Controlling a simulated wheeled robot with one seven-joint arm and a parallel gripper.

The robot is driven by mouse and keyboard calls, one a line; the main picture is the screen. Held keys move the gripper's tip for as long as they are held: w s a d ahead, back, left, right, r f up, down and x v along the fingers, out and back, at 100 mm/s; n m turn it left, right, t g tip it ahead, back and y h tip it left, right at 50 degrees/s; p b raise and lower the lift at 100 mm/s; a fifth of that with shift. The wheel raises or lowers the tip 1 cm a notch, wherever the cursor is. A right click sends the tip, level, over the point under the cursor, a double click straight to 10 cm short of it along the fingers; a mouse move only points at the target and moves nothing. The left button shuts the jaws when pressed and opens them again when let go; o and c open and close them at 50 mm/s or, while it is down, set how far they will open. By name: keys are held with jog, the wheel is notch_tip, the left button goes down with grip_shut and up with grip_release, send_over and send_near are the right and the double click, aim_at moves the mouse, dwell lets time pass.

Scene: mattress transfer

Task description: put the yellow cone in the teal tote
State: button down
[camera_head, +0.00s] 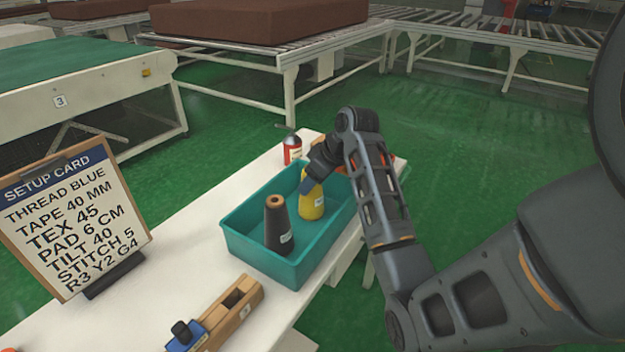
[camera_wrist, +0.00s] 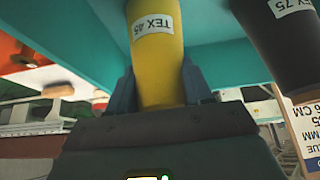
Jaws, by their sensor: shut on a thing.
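The yellow cone (camera_head: 311,201) is inside the teal tote (camera_head: 296,272), towards its far side, and stands roughly upright. Its label reads TEX 45 in the wrist view (camera_wrist: 157,60). My gripper (camera_head: 314,186) reaches down over the tote and is shut on the yellow cone's upper part. In the wrist view the two fingers (camera_wrist: 158,92) press on either side of the cone. A dark cone (camera_head: 277,225) stands in the tote to the left of the yellow one, apart from it; its label reads TEX 75 in the wrist view (camera_wrist: 292,45). I cannot tell whether the yellow cone's base touches the tote floor.
The tote stands on a white table (camera_head: 190,262). A red and white can (camera_head: 292,150) stands behind it. A wooden tool (camera_head: 222,315) lies in front. A setup card (camera_head: 75,215) stands at left. Orange things behind my arm are partly hidden.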

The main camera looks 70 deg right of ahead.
jog(key=shift+c, duration=2.4)
grip_release()
jog(key=p+v, duration=0.2)
jog(key=v, duration=1)
jog(key=shift+r, duration=0.2)
